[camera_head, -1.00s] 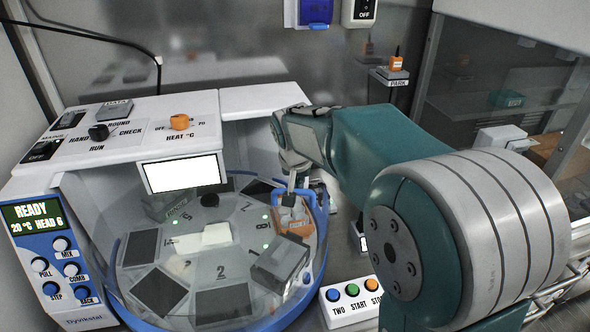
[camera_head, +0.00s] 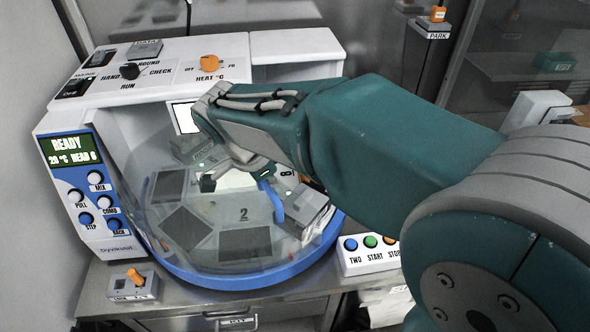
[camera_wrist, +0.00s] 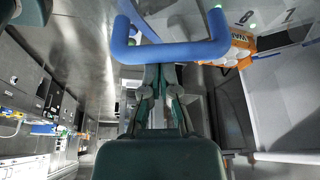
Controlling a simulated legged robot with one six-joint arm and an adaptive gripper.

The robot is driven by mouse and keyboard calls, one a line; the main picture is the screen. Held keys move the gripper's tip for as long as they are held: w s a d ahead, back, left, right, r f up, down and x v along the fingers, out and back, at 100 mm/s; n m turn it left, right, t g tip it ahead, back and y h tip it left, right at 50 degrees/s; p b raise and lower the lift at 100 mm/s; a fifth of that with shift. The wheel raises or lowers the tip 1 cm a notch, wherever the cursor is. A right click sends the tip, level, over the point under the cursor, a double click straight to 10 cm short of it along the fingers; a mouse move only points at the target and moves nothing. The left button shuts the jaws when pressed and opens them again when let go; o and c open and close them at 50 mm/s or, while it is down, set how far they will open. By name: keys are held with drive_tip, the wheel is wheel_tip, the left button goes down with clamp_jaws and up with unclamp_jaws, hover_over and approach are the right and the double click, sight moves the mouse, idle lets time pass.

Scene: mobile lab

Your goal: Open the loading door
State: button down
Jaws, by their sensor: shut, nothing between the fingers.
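The loading door appears to be the clear cover (camera_head: 215,215) over the round carousel, with a blue rim. A blue bar handle (camera_head: 277,203) stands on its right side, partly hidden by my arm. In the wrist view the same handle (camera_wrist: 178,52) crosses just beyond my fingertips. My gripper (camera_wrist: 158,72) is shut with nothing between its fingers, close to the handle; I cannot tell whether they touch. In the head view my arm hides most of the gripper. Whether the door is ajar is unclear.
The white machine has a control panel (camera_head: 88,190) reading READY. A button box (camera_head: 368,254) stands at the right front, and a small box with an orange lever (camera_head: 134,284) at the left front. An orange block (camera_wrist: 237,52) lies beyond the handle in the wrist view.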

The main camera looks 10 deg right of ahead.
drive_tip(key=shift+m, duration=0.4)
drive_tip(key=shift+s+a, duration=0.2)
drive_tip(key=shift+a, duration=0.5)
drive_tip(key=shift+s+a, duration=0.2)
drive_tip(key=shift+a, duration=0.55)
drive_tip(key=shift+s+a, duration=0.2)
drive_tip(key=shift+a, duration=0.5)
